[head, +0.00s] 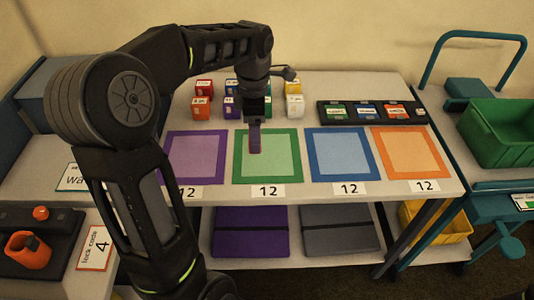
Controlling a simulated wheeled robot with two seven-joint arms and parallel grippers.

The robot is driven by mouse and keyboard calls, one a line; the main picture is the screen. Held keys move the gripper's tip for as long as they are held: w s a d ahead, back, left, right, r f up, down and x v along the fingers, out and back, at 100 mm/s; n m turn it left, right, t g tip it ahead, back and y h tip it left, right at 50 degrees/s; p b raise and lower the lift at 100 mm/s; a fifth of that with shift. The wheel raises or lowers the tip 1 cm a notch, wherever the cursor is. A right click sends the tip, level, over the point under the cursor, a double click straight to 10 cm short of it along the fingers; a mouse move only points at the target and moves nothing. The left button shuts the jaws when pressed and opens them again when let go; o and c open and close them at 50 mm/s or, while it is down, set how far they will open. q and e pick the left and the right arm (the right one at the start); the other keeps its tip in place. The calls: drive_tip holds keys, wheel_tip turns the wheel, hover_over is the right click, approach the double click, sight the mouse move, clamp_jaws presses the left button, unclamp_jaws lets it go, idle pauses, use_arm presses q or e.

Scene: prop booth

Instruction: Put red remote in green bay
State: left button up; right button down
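My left gripper (257,118) points down over the far part of the green bay (238,173), a green-bordered square on the table. A slim, dusky purple-red stick-shaped thing (255,140), possibly the remote, hangs upright from its fingertips. The gripper looks shut on it. Its lower end overlaps the green square in the picture; I cannot tell whether it touches the surface. No brighter red remote shows. My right gripper is not in view.
A purple bay (177,159) lies left of the green one, a blue bay (323,160) and an orange bay (384,162) to the right. Small coloured boxes (294,106) and a black tray (323,114) stand behind. A teal cart with a green bin (500,135) stands right.

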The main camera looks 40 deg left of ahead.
use_arm(q)
hover_over(257, 170)
drive_tip(key=shift+f, duration=3.1)
drive_tip(key=shift+f+p, duration=0.3)
drive_tip(key=shift+f, duration=1.6)
drive_tip(key=shift+f, duration=0.2)
drive_tip(key=o, duration=1.4)
drive_tip(key=shift+r, duration=0.15)
wheel_tip(257, 170, up, 12)
drive_tip(key=shift+r, duration=0.1)
